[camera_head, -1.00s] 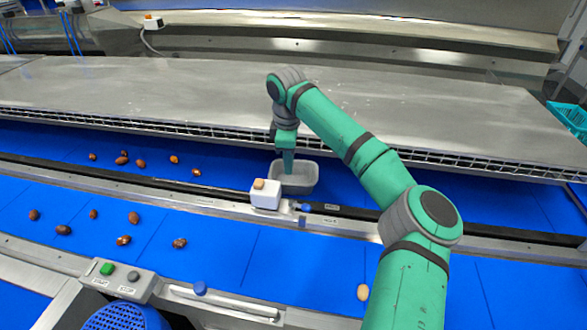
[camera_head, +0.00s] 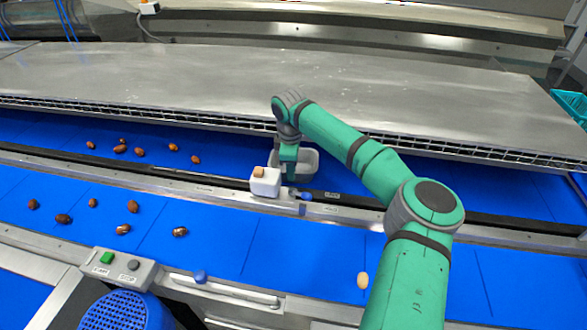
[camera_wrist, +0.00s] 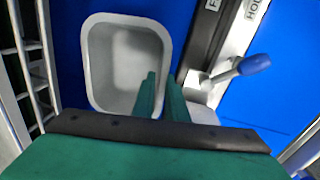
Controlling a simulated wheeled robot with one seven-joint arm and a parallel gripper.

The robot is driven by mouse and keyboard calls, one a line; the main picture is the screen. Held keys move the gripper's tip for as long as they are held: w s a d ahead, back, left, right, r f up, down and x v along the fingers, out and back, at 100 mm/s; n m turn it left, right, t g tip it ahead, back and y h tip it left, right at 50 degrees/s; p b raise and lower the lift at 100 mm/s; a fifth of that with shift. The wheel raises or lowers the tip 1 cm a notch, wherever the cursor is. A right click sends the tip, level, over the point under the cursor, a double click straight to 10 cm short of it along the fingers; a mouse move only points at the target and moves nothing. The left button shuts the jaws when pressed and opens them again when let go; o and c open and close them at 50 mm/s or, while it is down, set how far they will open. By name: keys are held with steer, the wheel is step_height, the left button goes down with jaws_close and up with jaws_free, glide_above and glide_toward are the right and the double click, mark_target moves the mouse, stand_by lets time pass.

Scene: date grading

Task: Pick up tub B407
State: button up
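A grey, open, empty-looking tub (camera_head: 309,161) sits on the far blue belt, just behind the metal rail between the belts. It also shows in the wrist view (camera_wrist: 97,65), upright. No label is readable on it. My gripper (camera_head: 289,176) points down at the tub's near side. In the wrist view my gripper's two green fingers (camera_wrist: 160,82) are close together, one inside the tub and one outside, with its side wall between them. They look shut on this wall; the contact itself is partly hidden.
A white box (camera_head: 265,184) with an orange-brown top stands on the rail close by, beside a blue-knobbed lever (camera_head: 305,196). The steel shelf (camera_head: 200,80) overhangs behind. Several brown dates (camera_head: 120,149) lie on both belts at left; a paler one (camera_head: 362,281) lies at right.

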steer(key=shift+w+f, duration=0.1)
steer(key=shift+f, duration=0.35)
jaws_close()
steer(key=shift+r, duration=0.15)
